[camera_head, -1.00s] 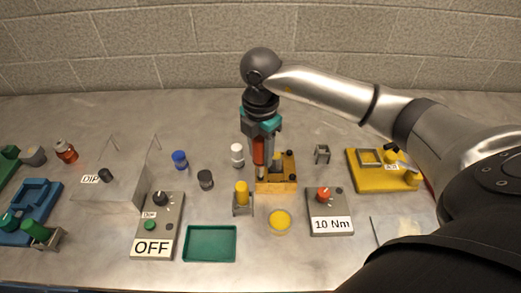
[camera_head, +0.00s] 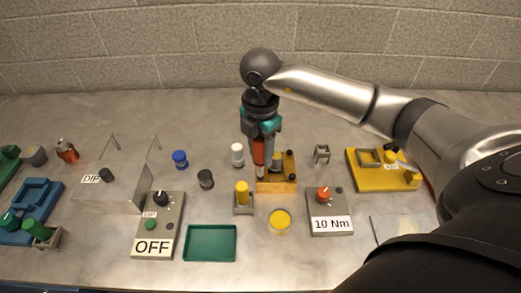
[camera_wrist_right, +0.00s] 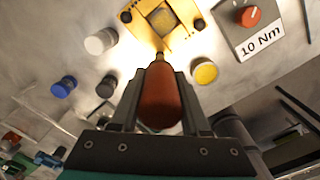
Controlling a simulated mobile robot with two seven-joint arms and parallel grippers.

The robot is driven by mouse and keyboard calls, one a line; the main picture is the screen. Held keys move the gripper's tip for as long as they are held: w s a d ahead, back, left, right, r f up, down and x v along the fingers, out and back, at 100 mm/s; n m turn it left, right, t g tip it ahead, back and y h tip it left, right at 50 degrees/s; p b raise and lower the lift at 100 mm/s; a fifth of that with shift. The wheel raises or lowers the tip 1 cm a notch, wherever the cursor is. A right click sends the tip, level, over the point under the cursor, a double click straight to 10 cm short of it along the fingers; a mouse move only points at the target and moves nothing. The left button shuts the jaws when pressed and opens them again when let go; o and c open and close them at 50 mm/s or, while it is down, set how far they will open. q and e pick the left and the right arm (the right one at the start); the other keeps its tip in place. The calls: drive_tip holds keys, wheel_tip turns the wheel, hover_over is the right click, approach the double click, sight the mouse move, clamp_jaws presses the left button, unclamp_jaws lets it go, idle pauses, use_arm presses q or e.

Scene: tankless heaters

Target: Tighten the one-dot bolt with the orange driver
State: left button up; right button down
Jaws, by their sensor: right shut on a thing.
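My right gripper (camera_head: 259,143) is shut on the orange driver (camera_head: 258,153) and holds it upright, tip down. The driver is over the left part of the yellow block (camera_head: 280,187). In the right wrist view the driver (camera_wrist_right: 160,100) lies between the two fingers, and its narrow tip end meets the edge of the yellow block (camera_wrist_right: 178,40). Black bolt heads show on the block, one at the back right (camera_head: 290,153) and one at the front right (camera_head: 292,178). The dot marks are too small to read, and the spot under the tip is hidden. My left gripper is not in view.
A "10 Nm" box (camera_head: 329,207) with an orange knob stands right of the block. White (camera_head: 237,155) and dark (camera_head: 205,179) caps stand left.

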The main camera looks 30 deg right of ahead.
drive_tip(key=shift+f+b, duration=0.4)
drive_tip(key=shift+f, duration=0.2)
idle(1.6)
wheel_tip(320, 180, up, 7)
drive_tip(key=p, duration=0.6)
drive_tip(key=shift+r, duration=0.15)
idle(0.5)
